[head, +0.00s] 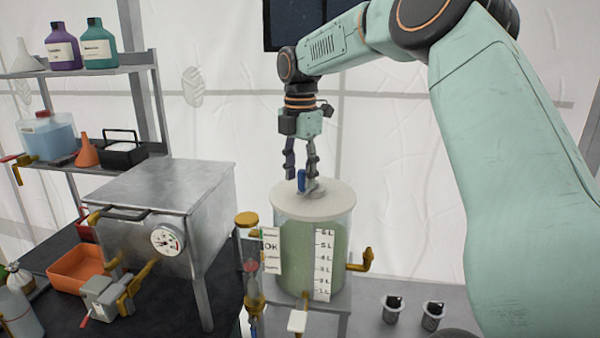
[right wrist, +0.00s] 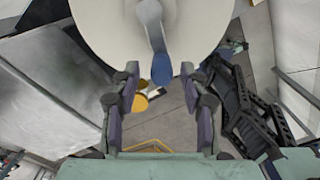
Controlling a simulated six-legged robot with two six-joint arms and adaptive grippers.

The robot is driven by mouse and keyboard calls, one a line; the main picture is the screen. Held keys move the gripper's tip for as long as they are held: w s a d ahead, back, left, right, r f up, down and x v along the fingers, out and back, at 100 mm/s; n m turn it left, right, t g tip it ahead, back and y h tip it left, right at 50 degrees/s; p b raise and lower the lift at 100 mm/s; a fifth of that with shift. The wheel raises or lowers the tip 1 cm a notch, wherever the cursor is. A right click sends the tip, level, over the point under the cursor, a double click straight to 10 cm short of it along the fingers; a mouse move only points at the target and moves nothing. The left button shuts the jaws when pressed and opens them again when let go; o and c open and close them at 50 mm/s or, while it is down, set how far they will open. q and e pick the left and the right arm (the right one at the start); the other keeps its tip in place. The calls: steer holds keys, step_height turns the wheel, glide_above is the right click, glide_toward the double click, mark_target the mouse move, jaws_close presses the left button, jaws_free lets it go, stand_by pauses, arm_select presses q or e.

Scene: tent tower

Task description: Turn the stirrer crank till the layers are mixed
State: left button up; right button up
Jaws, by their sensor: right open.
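The clear mixing tank (head: 312,255) holds green liquid that looks even in colour, with no layer line that I can make out. A pale round lid (head: 335,200) covers it and also fills the top of the right wrist view (right wrist: 100,25). The grey stirrer crank (right wrist: 153,25) sits on the lid and ends in a blue knob (right wrist: 161,68). The knob shows in the head view too (head: 302,180). My right gripper (head: 302,174) points down over the lid, its open fingers on either side of the knob. No grip on it is visible. My left gripper is out of view.
A metal box with a dial (head: 168,240) stands left of the tank. A thin column with a yellow cap (head: 246,219) is close beside the tank. A brass tap (head: 362,262) sticks out right. Two small cups (head: 392,309) stand on the bench. Shelves hold bottles (head: 62,47).

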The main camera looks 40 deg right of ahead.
steer(key=shift+s+d+f, duration=0.15)
steer(key=shift+d+f, duration=0.25)
steer(key=shift+a+r, duration=0.1)
steer(key=shift+a, duration=0.1)
steer(key=shift+c, duration=0.7)
steer(key=shift+a, duration=0.25)
steer(key=c, duration=0.3)
steer(key=shift+d, duration=0.15)
steer(key=shift+c, duration=1.4)
steer(key=shift+d, duration=0.1)
jaws_close()
